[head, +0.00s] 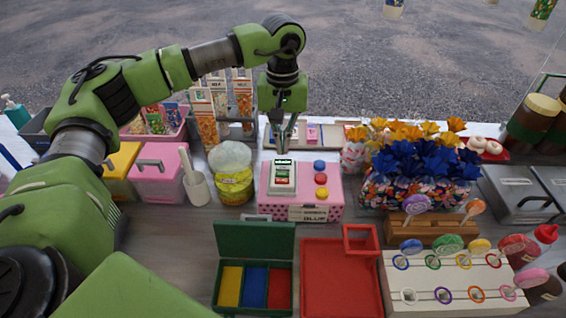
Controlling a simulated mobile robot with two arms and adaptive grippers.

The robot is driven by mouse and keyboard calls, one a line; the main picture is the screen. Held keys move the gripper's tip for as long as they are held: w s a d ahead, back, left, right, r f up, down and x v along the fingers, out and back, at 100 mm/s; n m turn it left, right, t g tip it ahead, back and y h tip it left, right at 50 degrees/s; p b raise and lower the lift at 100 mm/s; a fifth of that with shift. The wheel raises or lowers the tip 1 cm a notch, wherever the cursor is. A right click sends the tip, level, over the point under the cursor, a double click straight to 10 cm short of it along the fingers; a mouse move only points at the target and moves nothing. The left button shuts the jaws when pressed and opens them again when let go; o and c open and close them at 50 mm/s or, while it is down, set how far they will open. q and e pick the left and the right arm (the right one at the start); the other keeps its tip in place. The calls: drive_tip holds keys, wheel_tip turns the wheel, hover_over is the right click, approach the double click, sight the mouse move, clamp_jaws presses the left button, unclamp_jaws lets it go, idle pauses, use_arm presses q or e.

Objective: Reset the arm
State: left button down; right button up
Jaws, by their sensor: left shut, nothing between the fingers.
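My left arm comes in from the left, arches up over the counter and bends down at the wrist. My left gripper (282,139) points down above the back edge of the pink dotted box, with its fingers shut and nothing held. My right gripper is not in view.
A green box with coloured compartments (255,238), a red tray (340,275) and a lollipop stand (450,290) fill the front. Blue and yellow flowers (415,163) stand right of the pink box. A yellow jar (234,187) and white mortar (197,190) stand left.

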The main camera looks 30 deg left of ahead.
use_arm(q)
drive_tip(key=shift+r+p, duration=0.5)
drive_tip(key=shift+r, duration=0.75)
